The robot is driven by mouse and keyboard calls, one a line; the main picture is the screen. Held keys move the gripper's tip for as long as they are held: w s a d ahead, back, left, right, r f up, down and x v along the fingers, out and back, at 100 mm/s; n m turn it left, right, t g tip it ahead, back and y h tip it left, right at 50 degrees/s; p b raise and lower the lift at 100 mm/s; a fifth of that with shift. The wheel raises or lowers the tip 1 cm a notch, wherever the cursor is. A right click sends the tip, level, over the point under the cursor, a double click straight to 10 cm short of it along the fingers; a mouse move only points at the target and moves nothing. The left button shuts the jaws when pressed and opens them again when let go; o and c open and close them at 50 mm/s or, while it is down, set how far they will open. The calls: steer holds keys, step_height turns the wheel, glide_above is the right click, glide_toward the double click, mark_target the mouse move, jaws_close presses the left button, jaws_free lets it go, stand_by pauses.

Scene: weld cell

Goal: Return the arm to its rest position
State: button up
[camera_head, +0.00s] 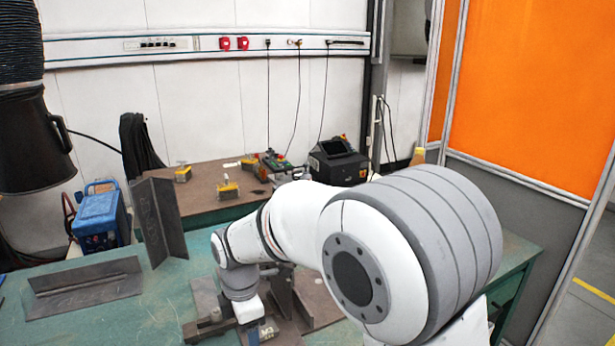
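My white and grey arm fills the right-centre of the camera_head view, with a large grey-banded joint in the foreground. It reaches left and bends down to my gripper (250,317), low over the green table (170,300). Its fingertips are not clear, so I cannot tell whether it is open or shut, or whether it touches the dark metal parts (290,300) beside it. My arm partly hides those parts.
A steel angle piece (84,290) lies on the table at left, and a taller one (160,222) stands behind it. Yellow-topped blocks (228,190) and a black box (338,162) sit on the brown back bench (205,203). An orange screen (535,95) bounds the right.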

steer(key=s+d+r+m+p, duration=0.1)
steer(key=s+d+r+m, duration=0.1)
steer(key=d+r+m, duration=0.3)
steer(key=s+d+r+m+t+p, duration=0.1)
steer(key=d+m, duration=0.2)
steer(key=d, duration=0.3)
steer(key=s+d+r+m, duration=0.2)
steer(key=d+r+m, duration=0.15)
steer(key=d, duration=0.25)
steer(key=s+d+r+m+t+p, duration=0.1)
steer(key=s+d+m+p, duration=0.1)
steer(key=s+d+m, duration=0.7)
steer(key=d+m, duration=0.1)
steer(key=m, duration=0.2)
steer(key=shift+s+d+r+t, duration=0.15)
steer(key=shift+s+d+t, duration=0.05)
steer(key=shift+d+t, duration=0.1)
steer(key=shift+c, duration=0.3)
stand_by(0.7)
